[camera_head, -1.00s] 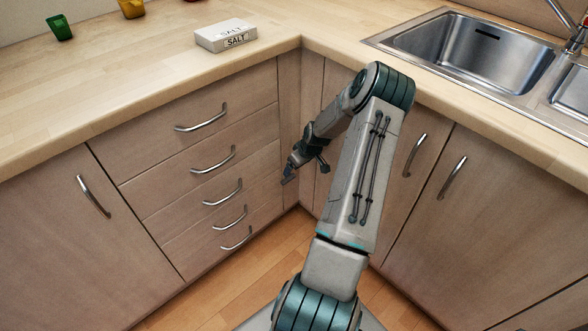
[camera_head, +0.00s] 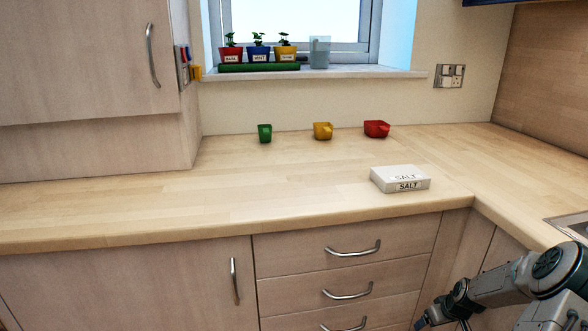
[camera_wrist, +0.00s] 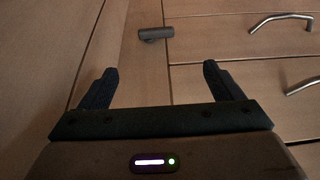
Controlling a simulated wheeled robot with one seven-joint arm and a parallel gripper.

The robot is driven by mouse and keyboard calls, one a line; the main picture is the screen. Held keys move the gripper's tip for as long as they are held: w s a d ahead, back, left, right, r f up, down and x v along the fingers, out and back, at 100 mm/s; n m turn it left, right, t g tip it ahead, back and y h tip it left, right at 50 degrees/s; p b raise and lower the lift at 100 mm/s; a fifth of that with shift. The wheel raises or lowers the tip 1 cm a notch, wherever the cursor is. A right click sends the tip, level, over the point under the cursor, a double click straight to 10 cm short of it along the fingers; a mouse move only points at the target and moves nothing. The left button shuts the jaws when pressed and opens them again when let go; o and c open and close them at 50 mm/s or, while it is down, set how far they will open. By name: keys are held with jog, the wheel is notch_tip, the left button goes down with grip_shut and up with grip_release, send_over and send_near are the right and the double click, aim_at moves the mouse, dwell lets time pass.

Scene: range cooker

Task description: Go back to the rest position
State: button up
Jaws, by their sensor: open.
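My gripper (camera_wrist: 155,72) shows in the wrist view with its two dark fingers spread apart and nothing between them. It faces the wooden drawer and cupboard fronts. In the head view, my arm enters at the lower right, in front of the corner cupboards and below the worktop. The gripper end there is partly cut off by the bottom edge.
A white salt box (camera_head: 400,179) lies on the worktop (camera_head: 260,190) near the corner. Green (camera_head: 264,133), yellow (camera_head: 323,131) and red (camera_head: 376,129) cups stand by the wall. Drawer handles (camera_head: 353,248) stick out left of my arm. A sink (camera_head: 574,222) edge shows right.

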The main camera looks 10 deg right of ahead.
jog(key=s+a+r+g+h+p, duration=0.15)
jog(key=a+r+p, duration=0.25)
jog(key=a+r, duration=0.5)
jog(key=s+a+r+p, duration=0.25)
jog(key=a+r, duration=0.25)
jog(key=r, duration=0.8)
jog(key=s+a+r+p, duration=0.1)
jog(key=a+r+p, duration=0.45)
jog(key=r, duration=0.55)
jog(key=s+a+r+m+y+p, duration=0.1)
jog(key=s+a+r+p, duration=0.7)
jog(key=s+a+r, duration=0.6)
jog(key=s+r, duration=0.3)
jog(key=shift+s+a+r, duration=0.15)
jog(key=shift+r, duration=0.2)
